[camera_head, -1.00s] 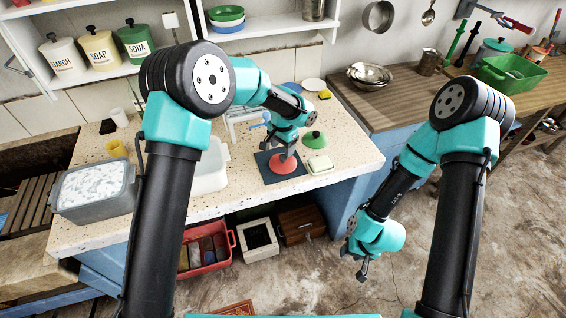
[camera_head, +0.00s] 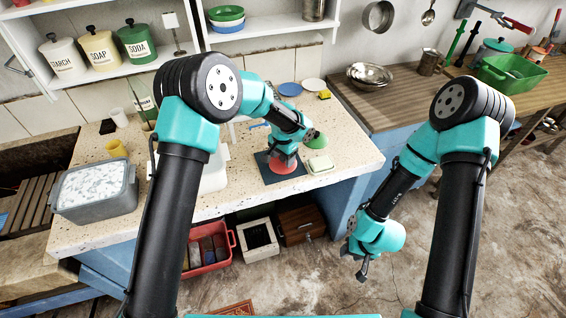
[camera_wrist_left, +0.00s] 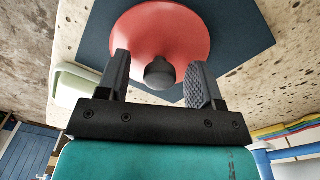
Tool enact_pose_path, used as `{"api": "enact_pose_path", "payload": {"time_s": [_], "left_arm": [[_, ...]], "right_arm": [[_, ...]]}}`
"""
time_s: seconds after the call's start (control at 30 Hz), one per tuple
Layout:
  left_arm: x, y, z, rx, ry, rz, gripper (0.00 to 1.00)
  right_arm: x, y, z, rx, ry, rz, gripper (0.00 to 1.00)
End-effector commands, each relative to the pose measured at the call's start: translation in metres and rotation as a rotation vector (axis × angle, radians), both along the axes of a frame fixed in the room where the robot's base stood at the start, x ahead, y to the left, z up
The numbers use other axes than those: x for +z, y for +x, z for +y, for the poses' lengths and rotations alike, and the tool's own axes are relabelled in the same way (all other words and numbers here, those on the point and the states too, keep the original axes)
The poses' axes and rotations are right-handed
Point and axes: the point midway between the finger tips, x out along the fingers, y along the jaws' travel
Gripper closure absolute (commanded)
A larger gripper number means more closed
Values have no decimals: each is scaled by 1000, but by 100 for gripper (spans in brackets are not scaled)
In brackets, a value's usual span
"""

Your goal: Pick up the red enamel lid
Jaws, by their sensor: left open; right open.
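The red enamel lid (camera_head: 282,168) lies on a dark blue mat (camera_head: 264,172) on the speckled counter. In the left wrist view the lid (camera_wrist_left: 190,30) shows its round dark knob (camera_wrist_left: 160,73). My left gripper (camera_head: 285,160) is over the lid, partly hiding it. In the left wrist view its two open fingers (camera_wrist_left: 160,82) stand on either side of the knob with gaps, and nothing is held. My right gripper (camera_head: 361,270) hangs open and empty in front of the counter, over the floor.
A green lid (camera_head: 316,140) and a pale soap-like block (camera_head: 320,164) lie close to the right of the mat. A white tub (camera_head: 216,178) stands to the left. A grey basin of suds (camera_head: 95,188) is further left.

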Motion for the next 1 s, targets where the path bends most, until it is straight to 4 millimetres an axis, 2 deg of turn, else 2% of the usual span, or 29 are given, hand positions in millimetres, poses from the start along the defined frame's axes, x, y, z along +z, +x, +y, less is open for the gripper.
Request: {"api": "enact_pose_path", "payload": {"time_s": [0.1,0.63,1.0], "left_arm": [[0,0,0,0,0,0,42],[0,0,0,0,0,0,93],[4,0,0,0,-1,-2,94]], "right_arm": [[0,0,0,0,0,0,57],[0,0,0,0,0,0,57],[0,0,0,0,0,0,57]]}}
